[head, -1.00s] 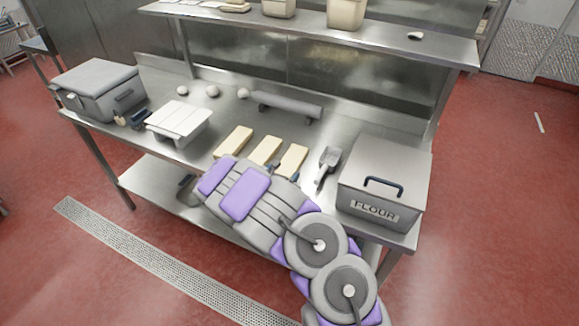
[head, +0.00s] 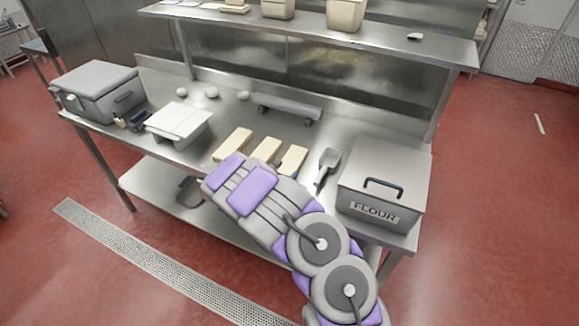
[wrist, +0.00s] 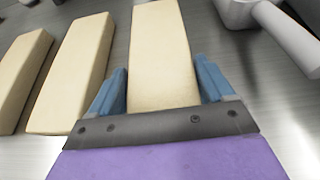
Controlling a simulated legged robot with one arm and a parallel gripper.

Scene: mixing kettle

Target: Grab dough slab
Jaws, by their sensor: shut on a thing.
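Three pale yellow dough slabs lie side by side on the steel table (head: 225,118): a left slab (head: 232,144), a middle slab (head: 266,150) and a right slab (head: 293,159). In the wrist view my gripper (wrist: 160,88) has its blue fingers on both sides of the right slab (wrist: 160,50), shut on it near its close end. The middle slab (wrist: 72,75) and the left slab (wrist: 20,75) lie apart to the left.
A metal scoop (head: 327,168) lies just right of the held slab, with the flour bin (head: 385,180) beyond it. A rolling pin (head: 287,107) and several dough balls (head: 211,92) lie behind.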

